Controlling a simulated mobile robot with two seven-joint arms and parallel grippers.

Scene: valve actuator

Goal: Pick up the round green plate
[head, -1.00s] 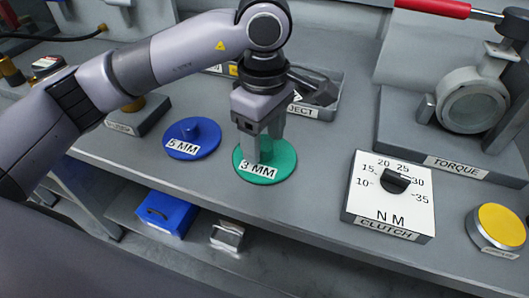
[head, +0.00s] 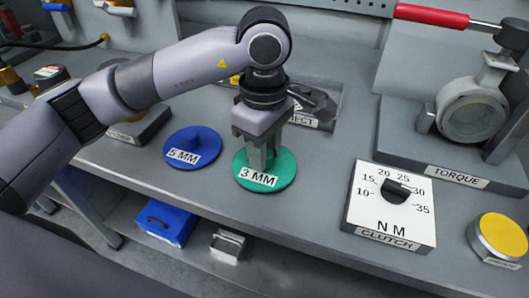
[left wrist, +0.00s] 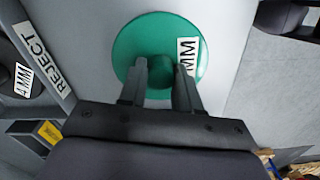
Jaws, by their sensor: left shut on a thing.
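The round green plate (head: 283,172) has a white "3 MM" label and sits on the grey workbench in the head view. My left gripper (head: 261,160) points down over it, its fingers shut on the plate's central knob. In the left wrist view the green plate (left wrist: 135,38) is seen from above, with the knob between the two fingers of the left gripper (left wrist: 163,78). Whether the plate touches the bench or is slightly raised, I cannot tell. My right gripper is out of view.
A blue "5 MM" plate (head: 193,142) lies just left of the green one. A white clutch dial box (head: 370,203) stands to the right, with a yellow button (head: 503,235) beyond it. A reject tray (head: 326,117) is behind the gripper. The bench's front edge is close.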

